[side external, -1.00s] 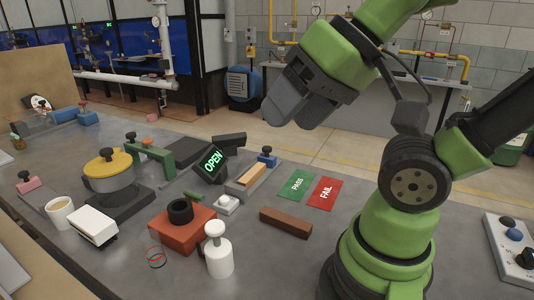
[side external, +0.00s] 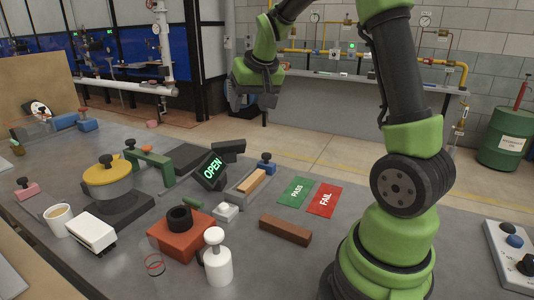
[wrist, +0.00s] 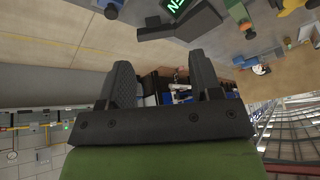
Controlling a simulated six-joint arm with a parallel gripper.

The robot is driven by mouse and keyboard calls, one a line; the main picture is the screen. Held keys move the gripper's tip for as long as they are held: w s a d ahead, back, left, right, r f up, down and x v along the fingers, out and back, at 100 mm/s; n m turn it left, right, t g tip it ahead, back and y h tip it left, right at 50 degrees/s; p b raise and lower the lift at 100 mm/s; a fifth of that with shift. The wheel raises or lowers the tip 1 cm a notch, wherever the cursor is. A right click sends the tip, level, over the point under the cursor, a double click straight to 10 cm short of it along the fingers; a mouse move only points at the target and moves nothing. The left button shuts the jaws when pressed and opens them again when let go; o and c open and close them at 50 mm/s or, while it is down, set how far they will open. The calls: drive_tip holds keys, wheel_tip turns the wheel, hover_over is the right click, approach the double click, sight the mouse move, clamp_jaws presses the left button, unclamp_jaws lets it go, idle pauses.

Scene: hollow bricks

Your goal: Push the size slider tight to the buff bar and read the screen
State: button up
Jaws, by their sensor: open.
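The screen (side external: 211,170) is a dark tilted box on the bench and reads OPEN in green letters. Beside it, the buff bar (side external: 251,181) lies in a grey fixture. The size slider (side external: 266,166), blue with a dark knob, stands at the far end of the bar; whether they touch is too small to tell. My gripper (side external: 255,103) is open and empty, raised well above and beyond the fixture. In the wrist view, both fingers (wrist: 162,88) are spread with nothing held, and the screen (wrist: 177,5) shows partly at the top edge.
The green PASS card (side external: 296,192) and red FAIL card (side external: 324,200) lie right of the fixture. A yellow-topped drum (side external: 107,180) stands left.

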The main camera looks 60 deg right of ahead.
drive_tip(key=m+g, duration=0.1)
drive_tip(key=g, duration=0.1)
approach(267, 155)
drive_tip(key=shift+h, duration=0.4)
drive_tip(key=x, duration=0.9)
drive_tip(key=shift+w+a+f, duration=0.1)
drive_tip(key=shift+w+a, duration=0.05)
drive_tip(key=shift+a, duration=0.1)
drive_tip(key=c, duration=1.1)
drive_tip(key=shift+a, duration=0.1)
